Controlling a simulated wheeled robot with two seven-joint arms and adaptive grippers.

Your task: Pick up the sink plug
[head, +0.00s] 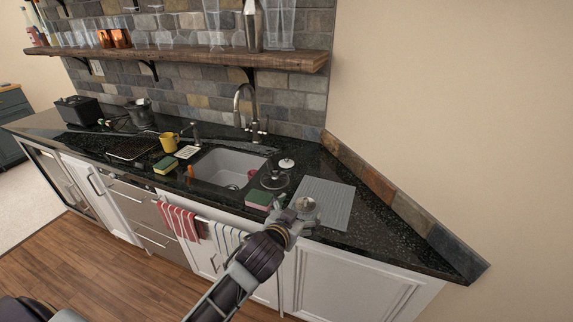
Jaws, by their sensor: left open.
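Several small round items lie right of the sink (222,170), and I cannot tell for certain which is the sink plug. A small pale disc with a dark knob (287,163) lies at the sink's back right. A dark round item with a knob (274,179) lies in front of it. A silver round item with a knob (306,204) lies nearer the counter's front edge. My left gripper (287,213) is open over the front edge, just left of the silver item and partly overlapping it in the picture. Contact is unclear. My right gripper is out of view.
A green-and-red sponge (258,199) lies close left of the gripper. A grey ribbed mat (327,200) lies to the right. The faucet (242,100) rises behind the sink, and a wooden shelf (190,62) holds glasses above. The counter's right corner (400,245) is clear.

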